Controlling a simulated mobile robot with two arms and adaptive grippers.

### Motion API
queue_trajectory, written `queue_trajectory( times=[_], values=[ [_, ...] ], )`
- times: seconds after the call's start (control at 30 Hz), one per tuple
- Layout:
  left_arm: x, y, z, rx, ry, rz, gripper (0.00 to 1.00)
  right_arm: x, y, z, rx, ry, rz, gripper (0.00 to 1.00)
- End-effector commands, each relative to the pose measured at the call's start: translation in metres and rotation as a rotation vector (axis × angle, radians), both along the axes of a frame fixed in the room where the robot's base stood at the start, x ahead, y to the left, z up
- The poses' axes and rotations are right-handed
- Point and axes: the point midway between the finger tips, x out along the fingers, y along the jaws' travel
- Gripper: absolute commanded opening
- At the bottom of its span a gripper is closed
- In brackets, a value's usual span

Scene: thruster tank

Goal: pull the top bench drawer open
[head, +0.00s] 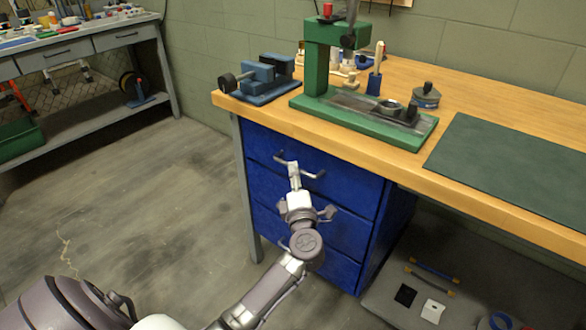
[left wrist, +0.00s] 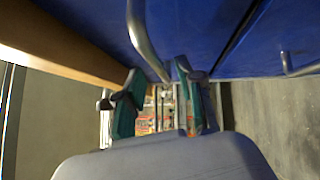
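The blue top drawer (head: 335,184) of the bench cabinet looks closed, flush with the drawers below. Its grey bar handle (head: 312,175) is partly hidden by my left gripper (head: 293,172), which reaches up to it from below. In the left wrist view the handle (left wrist: 145,42) curves down to the green-padded fingertips of my left gripper (left wrist: 158,95). The fingers stand apart with a visible gap. The handle's end lies at the tips; I cannot tell whether they touch it. My right gripper is out of view.
The wooden bench top (head: 459,188) overhangs the drawers. It carries a green press (head: 319,65), a blue vise (head: 265,75) and a dark green mat (head: 515,168). The floor at left is clear.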

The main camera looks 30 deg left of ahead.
Motion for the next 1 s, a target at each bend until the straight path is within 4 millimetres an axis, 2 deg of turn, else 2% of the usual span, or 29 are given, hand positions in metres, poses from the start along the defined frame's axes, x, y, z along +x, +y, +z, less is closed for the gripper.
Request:
queue_trajectory(
  times=[0.1, 0.23, 0.57, 0.6, 0.67, 0.8, 1.0],
  values=[
    [0.014, 0.012, 0.002, 0.002, -0.001, 0.000, 0.37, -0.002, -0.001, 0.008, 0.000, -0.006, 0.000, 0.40],
    [0.022, 0.019, 0.004, 0.001, 0.000, 0.000, 0.37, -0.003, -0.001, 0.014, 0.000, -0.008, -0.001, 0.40],
    [0.025, 0.022, 0.004, 0.000, 0.001, 0.000, 0.37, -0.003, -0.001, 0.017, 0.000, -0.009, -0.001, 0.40],
    [0.025, 0.022, 0.004, 0.000, 0.001, 0.000, 0.36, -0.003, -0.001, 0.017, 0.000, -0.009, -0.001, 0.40],
    [0.025, 0.022, 0.004, 0.000, 0.001, 0.000, 0.26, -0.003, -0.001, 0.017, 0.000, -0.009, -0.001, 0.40],
    [0.025, 0.022, 0.004, 0.000, 0.001, 0.000, 0.02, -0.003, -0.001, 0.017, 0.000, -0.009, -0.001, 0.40],
    [0.025, 0.021, 0.004, 0.000, 0.001, 0.000, 0.00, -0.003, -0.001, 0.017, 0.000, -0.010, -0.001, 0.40]
  ],
)
